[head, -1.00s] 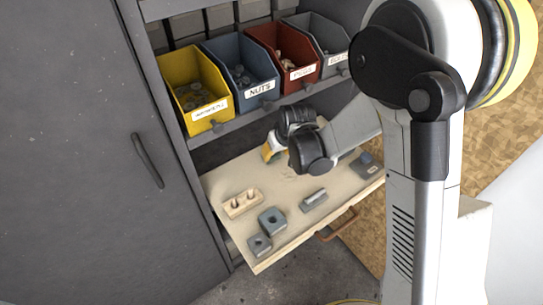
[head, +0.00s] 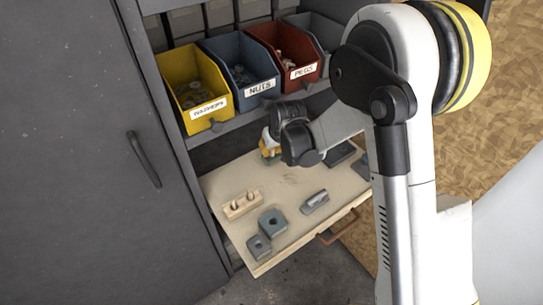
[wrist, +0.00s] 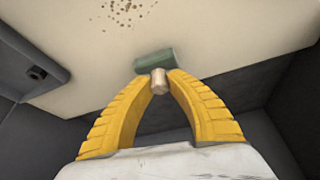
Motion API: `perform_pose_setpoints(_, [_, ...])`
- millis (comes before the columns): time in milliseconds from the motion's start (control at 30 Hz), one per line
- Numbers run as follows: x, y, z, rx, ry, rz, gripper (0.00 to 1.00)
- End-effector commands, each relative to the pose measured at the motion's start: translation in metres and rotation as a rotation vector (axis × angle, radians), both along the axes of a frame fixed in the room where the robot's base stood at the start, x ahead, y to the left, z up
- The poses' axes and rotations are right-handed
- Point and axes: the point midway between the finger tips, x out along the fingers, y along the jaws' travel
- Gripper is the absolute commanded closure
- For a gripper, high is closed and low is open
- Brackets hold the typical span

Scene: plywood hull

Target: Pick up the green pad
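The green pad (wrist: 155,64) shows in the wrist view as a dark green block with a short pale wooden knob (wrist: 159,82). My gripper (wrist: 160,80) has its two yellow fingers closed in on the knob from both sides, with the pad just beyond the tips. In the head view my gripper (head: 268,147) is over the back left part of the pale wooden board (head: 290,185), with a bit of green under the fingers. My wrist hides most of the pad there. I cannot tell whether the pad touches the board.
On the board are a wooden block with two pegs (head: 242,205), two grey blocks with holes (head: 272,222) (head: 258,247), a grey bar (head: 315,201) and a dark plate (head: 340,153). Bins (head: 240,75) stand on the shelf behind. A grey door (head: 85,150) is at left.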

Motion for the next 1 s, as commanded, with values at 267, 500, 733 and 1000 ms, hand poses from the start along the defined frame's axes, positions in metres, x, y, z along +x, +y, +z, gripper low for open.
perform_pose_setpoints(267, [-0.001,0.0,0.0,0.0,0.0,0.0,1.0])
perform_pose_setpoints(500, [-0.014,-0.006,0.017,0.0,0.0,0.0,1.0])
perform_pose_setpoints(733, [-0.059,-0.025,0.044,0.0,0.0,-0.001,1.0])
perform_pose_setpoints(1000, [-0.111,-0.047,0.072,0.0,0.0,-0.001,1.0])
